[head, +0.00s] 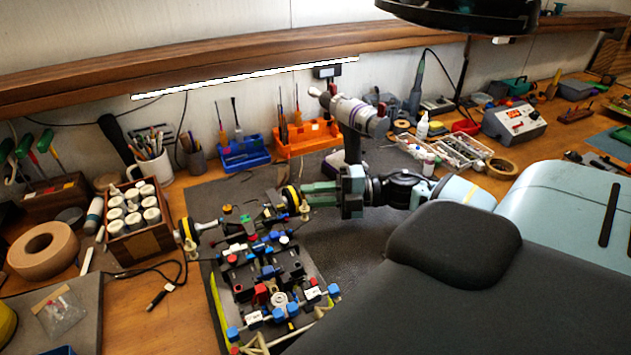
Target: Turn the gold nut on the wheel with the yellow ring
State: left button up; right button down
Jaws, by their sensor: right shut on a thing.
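The RC car chassis (240,281) is a cluster of black, blue, red and white parts on the dark mat. A black wheel with a yellow ring (291,198) is at its far right corner. My right gripper (305,194) reaches in from the right, with its teal fingers against the outer side of this wheel. It is shut at the hub on what looks to be the gold nut, which the fingers hide. Another wheel with a yellowish ring (185,236) is at the far left corner. My left gripper is not in view.
A wooden box of white-capped jars (137,240) and a tape roll (43,250) stand to the left. Blue (243,153) and orange (305,138) tool holders are behind. Bare mat is right of the chassis.

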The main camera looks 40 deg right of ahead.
jog(key=shift+f+n, duration=0.1)
jog(key=shift+n, duration=0.5)
jog(key=shift+y, duration=0.3)
jog(key=c, duration=1.3)
grip_release()
jog(key=shift+o, duration=0.2)
jog(key=shift+b+v, duration=0.35)
jog(key=shift+v, duration=3.6)
